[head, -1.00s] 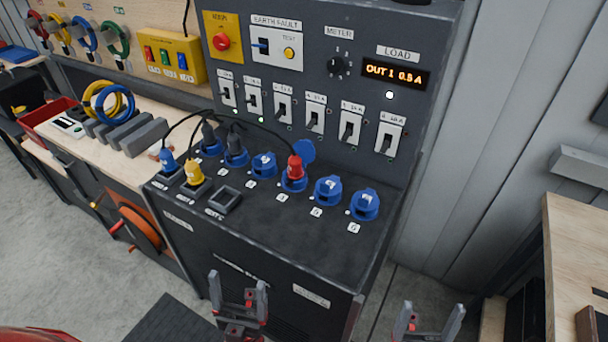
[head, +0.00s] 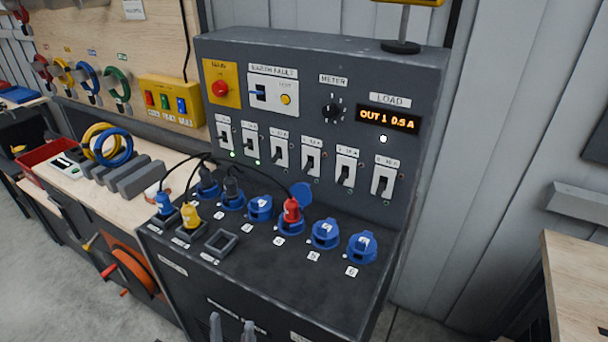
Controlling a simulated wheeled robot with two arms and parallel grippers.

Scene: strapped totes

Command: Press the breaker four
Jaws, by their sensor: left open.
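Breaker four (head: 311,160) is the fourth white switch from the left in the row on the grey panel. Its dark lever appears to point down. A red plug (head: 291,210) sits in the blue socket (head: 290,227) on the ledge below it. My left gripper (head: 232,330) shows only as two grey fingertips at the bottom edge; it is open, in front of the cabinet and well below the breakers. My right gripper is out of view.
Breaker three (head: 279,153) and breaker five (head: 345,171) flank it closely. Black cables arch over the left sockets from a blue plug (head: 164,204) and a yellow plug (head: 190,216). The load display (head: 388,119) reads OUT 1 0.5 A. The ledge's front is clear.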

